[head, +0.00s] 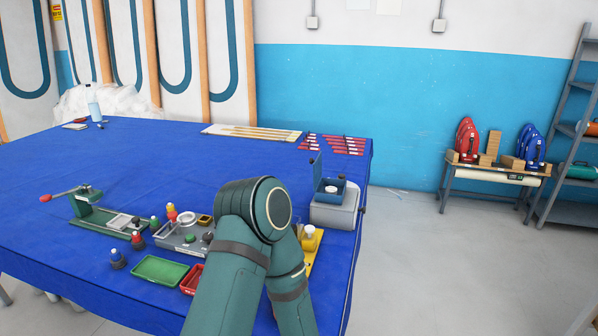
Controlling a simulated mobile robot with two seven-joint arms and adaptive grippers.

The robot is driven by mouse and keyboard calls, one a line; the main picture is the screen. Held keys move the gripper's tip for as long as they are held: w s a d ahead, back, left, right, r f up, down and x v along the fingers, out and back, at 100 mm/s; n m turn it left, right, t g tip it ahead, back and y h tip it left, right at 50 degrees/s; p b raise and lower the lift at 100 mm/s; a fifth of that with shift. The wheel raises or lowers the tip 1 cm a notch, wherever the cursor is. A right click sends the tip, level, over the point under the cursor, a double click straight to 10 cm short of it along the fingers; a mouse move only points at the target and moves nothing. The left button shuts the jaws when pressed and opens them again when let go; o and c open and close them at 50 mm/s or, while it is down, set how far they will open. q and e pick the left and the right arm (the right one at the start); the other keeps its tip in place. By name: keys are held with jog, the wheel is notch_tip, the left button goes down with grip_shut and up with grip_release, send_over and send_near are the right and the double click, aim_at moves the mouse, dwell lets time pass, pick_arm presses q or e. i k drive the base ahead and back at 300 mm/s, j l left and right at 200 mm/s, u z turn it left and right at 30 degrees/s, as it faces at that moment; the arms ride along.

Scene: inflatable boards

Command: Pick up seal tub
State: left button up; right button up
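No label in the head view marks the seal tub, so I cannot tell which item it is. A small white-topped round item (309,231) stands at a yellow holder (312,246), just right of my bent arm, which hides part of the holder. Small trays lie left of the arm: a green tray (160,270) and a red tray (191,279), partly covered by the arm. Several small bottles stand around a grey fixture (181,234). One of my arms rises from the bottom and folds back down over the table's front right. Neither gripper shows.
A blue-clothed table (130,165) fills the left. A green clamp device (88,202) stands at the left; a grey box with an open blue case (335,200) sits at the right edge. Strips and red items lie at the back. The middle is clear. A bench (490,170) and shelf stand beyond.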

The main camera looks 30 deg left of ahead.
aim_at(333, 191)
jog(key=k+j, duration=0.1)
jog(key=j, duration=0.3)
jog(key=k+j, duration=0.1)
jog(key=j, duration=0.25)
jog(key=k+j, duration=0.15)
jog(key=j, duration=0.25)
jog(key=k+j, duration=0.1)
jog(key=j, duration=0.25)
jog(key=k+j, duration=0.1)
jog(key=j, duration=0.3)
jog(key=i+j, duration=0.25)
jog(key=j, duration=0.2)
